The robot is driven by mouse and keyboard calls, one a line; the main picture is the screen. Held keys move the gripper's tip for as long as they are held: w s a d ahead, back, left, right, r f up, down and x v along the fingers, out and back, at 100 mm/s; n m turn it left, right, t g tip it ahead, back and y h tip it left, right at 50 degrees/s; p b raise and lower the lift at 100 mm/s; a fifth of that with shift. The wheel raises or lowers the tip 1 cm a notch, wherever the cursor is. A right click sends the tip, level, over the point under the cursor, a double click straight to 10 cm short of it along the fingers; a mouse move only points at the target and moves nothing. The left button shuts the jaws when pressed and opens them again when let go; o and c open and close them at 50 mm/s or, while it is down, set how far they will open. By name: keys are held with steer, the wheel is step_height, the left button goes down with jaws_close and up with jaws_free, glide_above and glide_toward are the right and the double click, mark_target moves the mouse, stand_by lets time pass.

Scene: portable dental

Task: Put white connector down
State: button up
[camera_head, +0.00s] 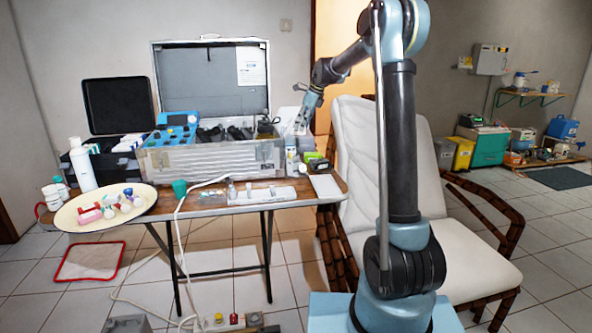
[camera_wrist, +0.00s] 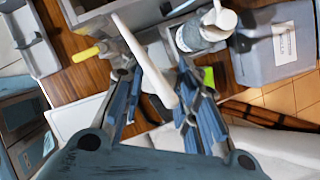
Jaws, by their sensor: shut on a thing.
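The white connector (camera_wrist: 147,62) is a long, slim white piece in the wrist view, slanting between the two fingers. My gripper (camera_wrist: 157,78) is shut on it and holds it above the table. In the head view my gripper (camera_head: 304,112) hangs over the right end of the folding table (camera_head: 262,205), by the silver case's right side. The connector is too small there to make out clearly.
A silver case (camera_head: 215,158) with a raised lid fills the table's back. A bottle (camera_wrist: 200,34) and a grey box (camera_wrist: 272,48) stand close to my gripper. A white power strip (camera_head: 262,195) and a flat white pad (camera_head: 325,187) lie in front. A cream chair (camera_head: 360,150) stands right.

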steer(key=a+r+m, duration=0.2)
steer(key=a+r, duration=0.1)
steer(key=shift+t, duration=0.4)
steer(key=f, duration=1.8)
steer(key=shift+s+a+f, duration=0.1)
steer(key=shift+s+a, duration=0.05)
steer(key=shift+s, duration=0.05)
steer(key=o, duration=1.1)
steer(key=shift+c, duration=0.2)
